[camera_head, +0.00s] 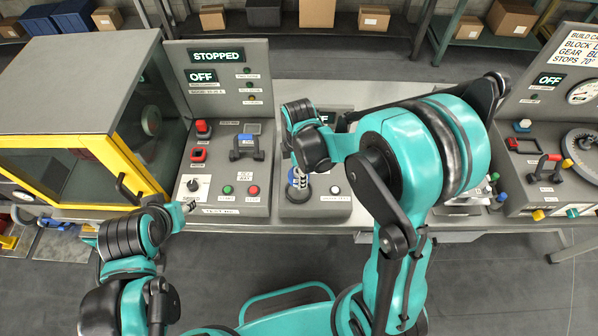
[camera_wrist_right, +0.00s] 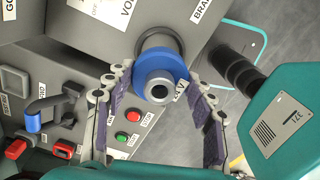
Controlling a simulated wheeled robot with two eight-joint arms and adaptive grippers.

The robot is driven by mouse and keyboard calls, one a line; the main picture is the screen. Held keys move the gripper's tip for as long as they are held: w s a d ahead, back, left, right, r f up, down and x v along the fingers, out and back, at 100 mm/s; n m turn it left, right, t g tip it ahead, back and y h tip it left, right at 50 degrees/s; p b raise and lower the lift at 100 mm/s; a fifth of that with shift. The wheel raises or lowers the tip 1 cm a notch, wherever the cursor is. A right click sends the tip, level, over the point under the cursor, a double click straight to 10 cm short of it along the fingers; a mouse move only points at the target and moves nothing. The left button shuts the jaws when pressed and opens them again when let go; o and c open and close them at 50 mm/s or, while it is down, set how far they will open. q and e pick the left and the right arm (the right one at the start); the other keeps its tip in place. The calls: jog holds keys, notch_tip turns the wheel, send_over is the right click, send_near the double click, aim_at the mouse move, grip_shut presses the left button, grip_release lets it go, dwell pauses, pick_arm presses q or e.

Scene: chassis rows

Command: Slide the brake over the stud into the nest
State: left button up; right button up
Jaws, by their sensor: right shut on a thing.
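A blue ring with a grey metal hub (camera_wrist_right: 160,75), which I take to be the brake, sits between the fingertips of my right gripper (camera_wrist_right: 162,82). The gripper is shut on it. A dark grey collar (camera_wrist_right: 160,41) lies directly behind the ring, against the grey housing. I cannot tell the stud from the hub, nor how deep the ring sits. In the head view my right wrist hides most of this; a bit of blue (camera_head: 299,178) shows above a dark round base (camera_head: 297,195). My left gripper (camera_head: 188,206) is by the left panel's front edge, its jaws too small to read.
A yellow-framed cabinet (camera_head: 85,150) stands at far left. A gauge panel (camera_head: 545,165) stands at right. The floor in front is clear.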

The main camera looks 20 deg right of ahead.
aim_at(299, 192)
jog(key=shift+f+b, duration=0.85)
jog(key=shift+f, duration=0.05)
dwell(0.8)
jog(key=shift+f+b, duration=2.85)
jog(key=shift+f, duration=0.3)
jog(key=o, duration=1.7)
jog(key=shift+r, duration=0.1)
notch_tip(299, 192, up, 12)
